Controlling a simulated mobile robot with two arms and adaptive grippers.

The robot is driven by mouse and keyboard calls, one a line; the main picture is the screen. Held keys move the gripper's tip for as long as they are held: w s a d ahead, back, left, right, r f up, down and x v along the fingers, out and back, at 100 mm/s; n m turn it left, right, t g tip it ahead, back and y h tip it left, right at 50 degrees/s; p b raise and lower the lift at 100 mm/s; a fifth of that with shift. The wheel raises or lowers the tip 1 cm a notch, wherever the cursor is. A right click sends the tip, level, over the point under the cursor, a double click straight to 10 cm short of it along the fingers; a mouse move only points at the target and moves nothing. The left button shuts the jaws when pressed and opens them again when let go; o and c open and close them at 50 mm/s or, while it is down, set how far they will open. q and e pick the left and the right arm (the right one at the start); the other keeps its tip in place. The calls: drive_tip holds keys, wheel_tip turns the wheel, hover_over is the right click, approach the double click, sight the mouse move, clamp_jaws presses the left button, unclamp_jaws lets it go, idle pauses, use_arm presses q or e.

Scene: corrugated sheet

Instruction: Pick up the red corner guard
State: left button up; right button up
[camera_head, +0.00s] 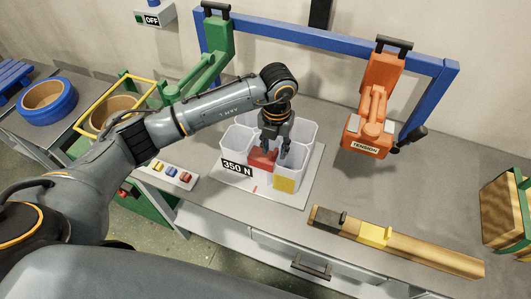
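The red corner guard (261,159) appears as a red piece in the front part of the white bin cluster on the workbench, behind the "350 N" label. My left gripper (275,154) points down into the bins right at the red piece. Its dark fingers look spread apart, with the red piece beside or between them; I cannot tell if they touch it. My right gripper is not in view.
An orange tension tool (371,110) and a green arm (208,60) hang from a blue frame (320,41). A wooden bar (420,250) lies at the front right. Small coloured blocks (172,172) lie left.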

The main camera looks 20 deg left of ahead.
use_arm(q)
drive_tip(key=shift+f, duration=0.95)
clamp_jaws()
drive_tip(key=shift+r, duration=0.1)
